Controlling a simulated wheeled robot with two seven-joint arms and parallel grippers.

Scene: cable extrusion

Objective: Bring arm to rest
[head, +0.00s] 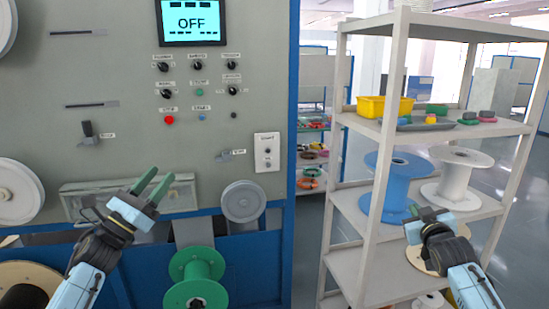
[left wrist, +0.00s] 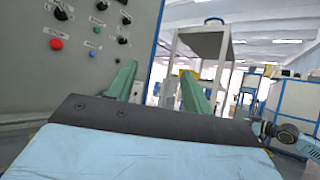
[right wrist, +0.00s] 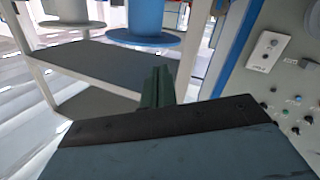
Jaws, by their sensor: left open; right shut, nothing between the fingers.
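My left gripper (head: 154,187) is raised in front of the grey machine panel, its green fingers apart and nothing between them. Its open fingers also show in the left wrist view (left wrist: 158,92), with part of the panel to their left. My right gripper (head: 425,214) is in front of the shelf rack at the right, near the blue spool. In the right wrist view its fingers (right wrist: 158,88) are together and hold nothing.
The machine panel (head: 130,110) has an OFF screen (head: 191,22), knobs and a red button. A green spool (head: 194,277) stands low at its front. The shelf rack (head: 400,130) holds a blue spool (head: 392,175), a white spool (head: 457,178) and a yellow bin (head: 385,106).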

